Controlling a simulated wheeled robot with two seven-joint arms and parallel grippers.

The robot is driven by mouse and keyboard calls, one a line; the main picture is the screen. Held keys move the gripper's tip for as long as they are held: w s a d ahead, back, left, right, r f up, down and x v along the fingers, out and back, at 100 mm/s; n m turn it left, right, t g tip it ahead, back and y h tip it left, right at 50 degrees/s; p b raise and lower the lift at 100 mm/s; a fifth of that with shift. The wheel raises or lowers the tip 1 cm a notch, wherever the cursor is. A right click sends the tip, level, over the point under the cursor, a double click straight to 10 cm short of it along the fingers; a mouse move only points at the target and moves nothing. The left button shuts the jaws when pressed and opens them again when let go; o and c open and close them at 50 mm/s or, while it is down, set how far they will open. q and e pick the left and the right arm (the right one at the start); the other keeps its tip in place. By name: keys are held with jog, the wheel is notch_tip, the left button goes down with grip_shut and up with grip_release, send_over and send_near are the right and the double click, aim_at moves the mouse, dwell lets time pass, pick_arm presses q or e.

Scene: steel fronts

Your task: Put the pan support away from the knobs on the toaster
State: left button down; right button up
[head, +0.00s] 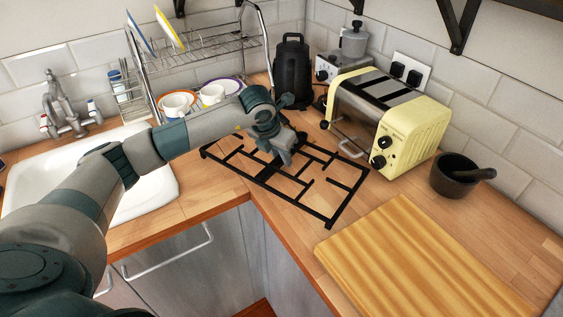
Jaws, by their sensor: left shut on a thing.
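The pan support (315,194), a black grid frame, lies flat at the counter corner, in front of the toaster. I cannot tell whether it rests on the wood or sits slightly above it. My left gripper (284,155) is shut on the pan support at its back part; the fingertips are small and partly hidden. The yellow and steel toaster (415,137) stands right of the frame. Its black knobs (379,161) face the frame, whose right end is close to them. My right gripper is not in view.
A wooden board (420,260) lies at the front right. A dark mortar with pestle (455,177) stands right of the toaster. A black kettle (292,72) and a dish rack (200,48) with cups are behind. A white sink (60,185) is at left.

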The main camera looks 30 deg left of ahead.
pick_arm(q)
jog(key=shift+f, duration=0.35)
jog(key=c, duration=1.6)
grip_release()
jog(key=shift+f, duration=0.1)
jog(key=shift+o, duration=0.2)
jog(key=p+v, duration=0.4)
jog(key=v, duration=0.8)
jog(key=shift+p, duration=0.3)
